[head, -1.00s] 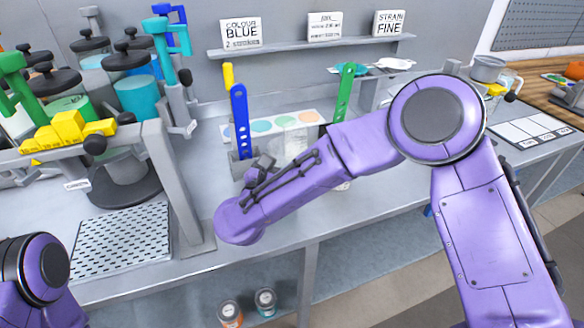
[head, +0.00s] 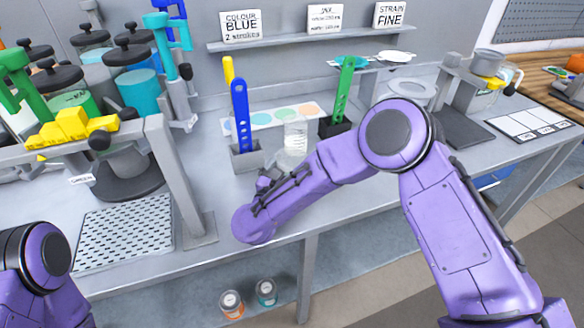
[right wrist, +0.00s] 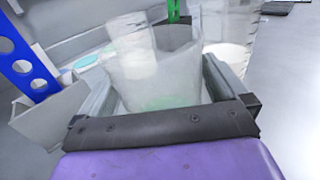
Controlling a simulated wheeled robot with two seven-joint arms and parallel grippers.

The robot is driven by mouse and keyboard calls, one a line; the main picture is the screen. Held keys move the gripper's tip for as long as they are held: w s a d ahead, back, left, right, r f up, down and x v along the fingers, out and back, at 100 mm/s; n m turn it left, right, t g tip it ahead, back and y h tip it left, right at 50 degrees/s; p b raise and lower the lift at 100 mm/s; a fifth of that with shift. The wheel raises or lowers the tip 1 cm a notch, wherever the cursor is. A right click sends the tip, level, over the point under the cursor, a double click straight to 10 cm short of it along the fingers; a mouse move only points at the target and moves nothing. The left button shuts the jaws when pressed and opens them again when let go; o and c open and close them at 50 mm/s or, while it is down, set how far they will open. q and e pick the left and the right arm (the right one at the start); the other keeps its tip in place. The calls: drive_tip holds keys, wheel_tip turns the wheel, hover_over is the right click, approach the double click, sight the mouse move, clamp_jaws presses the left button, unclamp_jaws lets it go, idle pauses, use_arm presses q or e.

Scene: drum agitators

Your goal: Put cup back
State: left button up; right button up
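A clear, wide-mouthed cup (right wrist: 165,85) fills the space between the fingers of my right gripper (right wrist: 165,88) in the right wrist view. The fingers lie along both sides of it and look shut on it. A greenish tint shows through its lower part. In the head view my forearm and wrist largely hide this gripper (head: 272,175). A clear graduated container (head: 296,140) stands on the bench just beyond it, between the blue and green handled tools. My left gripper is out of the head view; only a left arm link shows.
A blue perforated tool (head: 241,118) stands in a grey holder left of my right gripper. A green one (head: 343,92) stands in a black holder to the right. A colour-spot strip (head: 262,119) lies behind. A frame post (head: 180,180) rises at left.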

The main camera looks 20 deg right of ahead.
drive_tip(key=shift+r+p, duration=0.4)
drive_tip(key=b+v, duration=0.1)
drive_tip(key=v, duration=0.2)
drive_tip(key=b+v, duration=0.2)
drive_tip(key=v, duration=0.2)
drive_tip(key=b+v, duration=0.1)
drive_tip(key=v, duration=0.3)
drive_tip(key=shift+a+f, duration=0.1)
drive_tip(key=shift+f, duration=0.2)
drive_tip(key=shift+s+a+r, duration=0.1)
drive_tip(key=shift+s+a, duration=0.2)
drive_tip(key=shift+s, duration=0.1)
